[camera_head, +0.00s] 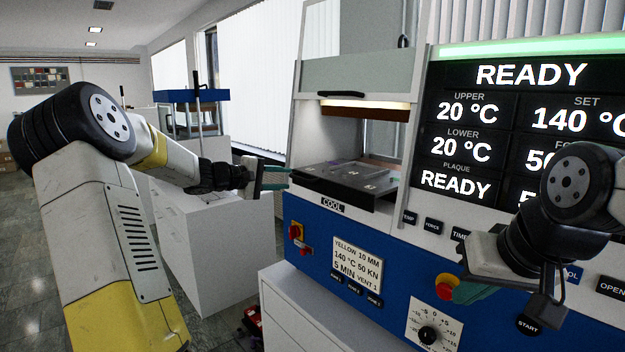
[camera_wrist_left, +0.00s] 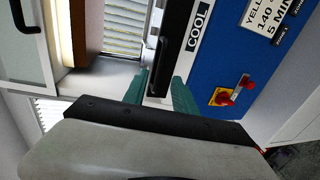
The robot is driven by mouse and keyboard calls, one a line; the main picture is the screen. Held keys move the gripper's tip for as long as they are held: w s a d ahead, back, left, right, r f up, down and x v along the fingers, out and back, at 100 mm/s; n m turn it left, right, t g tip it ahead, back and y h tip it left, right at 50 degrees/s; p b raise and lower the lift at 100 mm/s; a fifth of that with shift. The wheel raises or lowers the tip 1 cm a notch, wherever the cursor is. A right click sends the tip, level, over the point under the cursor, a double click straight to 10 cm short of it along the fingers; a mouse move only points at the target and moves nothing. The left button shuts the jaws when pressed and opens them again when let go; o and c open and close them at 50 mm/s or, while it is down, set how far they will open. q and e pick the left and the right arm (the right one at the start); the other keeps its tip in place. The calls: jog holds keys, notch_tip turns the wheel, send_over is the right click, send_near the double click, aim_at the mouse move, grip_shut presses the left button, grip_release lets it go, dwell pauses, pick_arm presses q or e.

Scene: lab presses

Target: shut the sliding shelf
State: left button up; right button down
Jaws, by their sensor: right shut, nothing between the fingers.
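The sliding shelf (camera_head: 328,186) is a dark flat tray at the press opening, above the COOL label. It appears to stick out from the blue front, with dark plates on top. Its dark edge (camera_wrist_left: 180,30) also shows in the left wrist view. My left gripper (camera_head: 276,178) is at the shelf's left front corner, its teal fingers apart. In the left wrist view these fingers (camera_wrist_left: 162,95) lie on either side of the shelf's dark edge; contact is unclear. My right gripper (camera_head: 472,290) is shut and empty in front of the control panel, partly hidden by its own wrist.
The raised guard door (camera_head: 355,75) leaves the opening clear above the shelf. A READY display (camera_head: 530,75) stands right. Below are a red emergency knob (camera_head: 446,286), a dial (camera_head: 428,335) and a red-yellow switch (camera_head: 297,232). A white cabinet (camera_head: 215,250) stands left.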

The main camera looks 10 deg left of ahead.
aim_at(298, 179)
pick_arm(q)
jog(key=x, duration=0.7)
grip_shut()
dwell(1.3)
